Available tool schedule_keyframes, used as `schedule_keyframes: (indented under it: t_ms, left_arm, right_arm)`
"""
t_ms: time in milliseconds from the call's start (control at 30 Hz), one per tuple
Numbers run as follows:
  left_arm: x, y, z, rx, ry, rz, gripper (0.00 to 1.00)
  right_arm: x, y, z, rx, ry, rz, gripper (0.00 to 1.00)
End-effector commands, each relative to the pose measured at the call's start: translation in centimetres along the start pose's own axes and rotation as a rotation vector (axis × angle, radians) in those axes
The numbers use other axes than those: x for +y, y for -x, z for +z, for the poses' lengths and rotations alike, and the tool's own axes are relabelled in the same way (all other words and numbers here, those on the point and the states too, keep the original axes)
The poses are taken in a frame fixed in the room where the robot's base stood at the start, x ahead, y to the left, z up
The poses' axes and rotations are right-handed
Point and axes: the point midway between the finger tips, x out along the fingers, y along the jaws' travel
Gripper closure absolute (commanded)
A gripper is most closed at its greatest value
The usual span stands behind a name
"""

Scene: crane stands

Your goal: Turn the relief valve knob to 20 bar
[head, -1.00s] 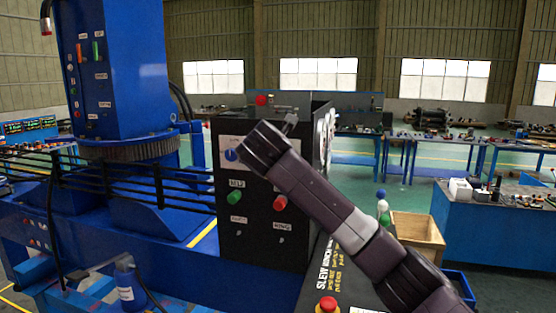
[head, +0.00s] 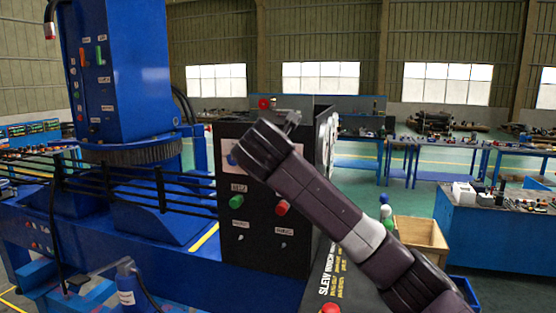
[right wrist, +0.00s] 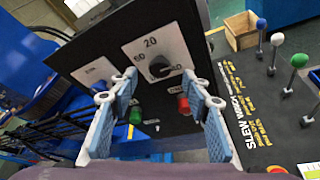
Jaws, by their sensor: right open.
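The dark knob (right wrist: 159,67) sits on a white dial plate (right wrist: 138,50) marked 20 at the top and 60 at the left; another mark at the lower right is partly covered. I cannot read clearly where the knob points. My right gripper (right wrist: 160,100) is open, with its two blue-grey fingers apart below and to either side of the knob, and nothing between them. In the head view my right arm's end (head: 264,150) is in front of the black control box (head: 262,240) and hides the knob. My left gripper is not in view.
Below the dial are a green knob (right wrist: 136,115) and a red knob (right wrist: 184,105), close to my fingers. A second white plate (right wrist: 95,71) is at the left. Ball-topped levers (right wrist: 277,40) stand on the slew winch panel at the right. Black hoses run left of the box.

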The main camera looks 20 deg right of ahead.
Motion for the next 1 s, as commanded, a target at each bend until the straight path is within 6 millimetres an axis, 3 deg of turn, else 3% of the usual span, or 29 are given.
schedule_keyframes:
  t_ms: [200,400,833,933,1000]
  left_arm:
    - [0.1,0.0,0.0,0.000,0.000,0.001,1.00]
    - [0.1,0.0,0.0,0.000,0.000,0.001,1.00]
    - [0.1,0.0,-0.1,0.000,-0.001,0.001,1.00]
    - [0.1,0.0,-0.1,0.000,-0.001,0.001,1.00]
    - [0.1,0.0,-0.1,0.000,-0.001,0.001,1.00]
  right_arm:
    - [0.0,4.5,0.2,-0.003,0.000,0.004,0.56]
    - [0.0,6.6,0.1,-0.002,0.000,0.002,0.56]
    - [-0.2,6.7,-0.4,0.008,-0.007,-0.001,0.56]
    - [-0.9,5.9,-2.8,0.047,-0.045,0.001,0.56]
    - [-1.9,5.0,-5.6,0.096,-0.096,-0.002,0.56]
